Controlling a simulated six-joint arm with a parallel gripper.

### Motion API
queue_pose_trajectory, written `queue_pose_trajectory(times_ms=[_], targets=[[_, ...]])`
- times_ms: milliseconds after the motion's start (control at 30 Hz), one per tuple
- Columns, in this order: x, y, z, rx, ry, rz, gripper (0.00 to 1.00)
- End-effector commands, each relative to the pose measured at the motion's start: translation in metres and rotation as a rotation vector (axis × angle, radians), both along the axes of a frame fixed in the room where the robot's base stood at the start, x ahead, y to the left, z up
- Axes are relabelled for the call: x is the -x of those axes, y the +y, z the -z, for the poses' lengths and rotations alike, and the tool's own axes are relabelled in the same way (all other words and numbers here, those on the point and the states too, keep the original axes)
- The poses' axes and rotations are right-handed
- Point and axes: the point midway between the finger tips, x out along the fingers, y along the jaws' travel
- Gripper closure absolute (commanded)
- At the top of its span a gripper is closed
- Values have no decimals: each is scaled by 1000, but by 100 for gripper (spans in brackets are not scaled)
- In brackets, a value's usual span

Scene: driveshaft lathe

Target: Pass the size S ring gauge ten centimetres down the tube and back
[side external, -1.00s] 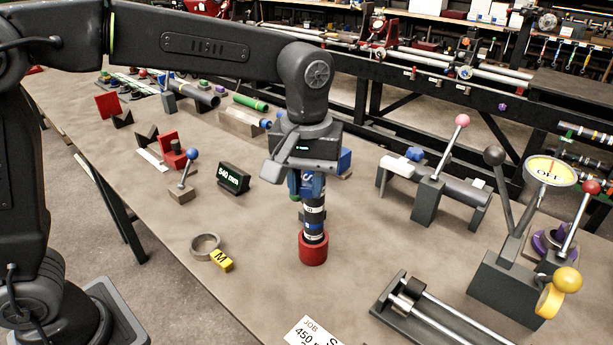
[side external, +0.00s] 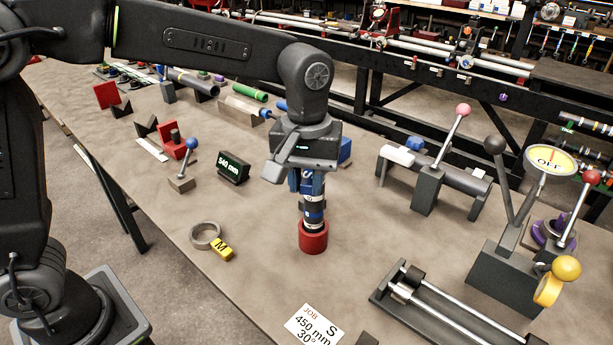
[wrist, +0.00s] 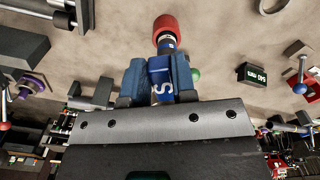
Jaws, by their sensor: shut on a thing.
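My gripper (side external: 310,190) points down over the middle of the bench, shut on a blue piece marked S (wrist: 160,72) in the wrist view. A dark upright cylinder with pale bands (side external: 314,213) runs from below the fingers to a red cylinder (side external: 313,238) standing on the bench. The red cylinder also shows in the wrist view (wrist: 166,27). The fingers hide the upper part of the dark cylinder. I cannot make out a ring around it. A grey ring (side external: 205,235) with a yellow M tag (side external: 222,249) lies apart on the left.
A display reading 540 mm (side external: 233,168) and a blue-knobbed lever (side external: 186,172) stand to the left. On the right are a grey tube on supports (side external: 455,174), a pink-knobbed lever (side external: 447,140), a twin-rail fixture (side external: 445,312) and a dial (side external: 551,160). A job card (side external: 314,325) lies in front.

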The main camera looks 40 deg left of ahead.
Motion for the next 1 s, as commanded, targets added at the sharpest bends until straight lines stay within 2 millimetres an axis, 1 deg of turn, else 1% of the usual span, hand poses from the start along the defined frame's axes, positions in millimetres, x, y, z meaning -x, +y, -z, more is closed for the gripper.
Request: queue_pose_trajectory(times_ms=[367, 800, 1000], targets=[[0, 0, 2, 1, 0, 0, 100], [0, 0, 12, 1, 0, 0, 100], [0, 0, 8, 0, -1, 0, 100]])
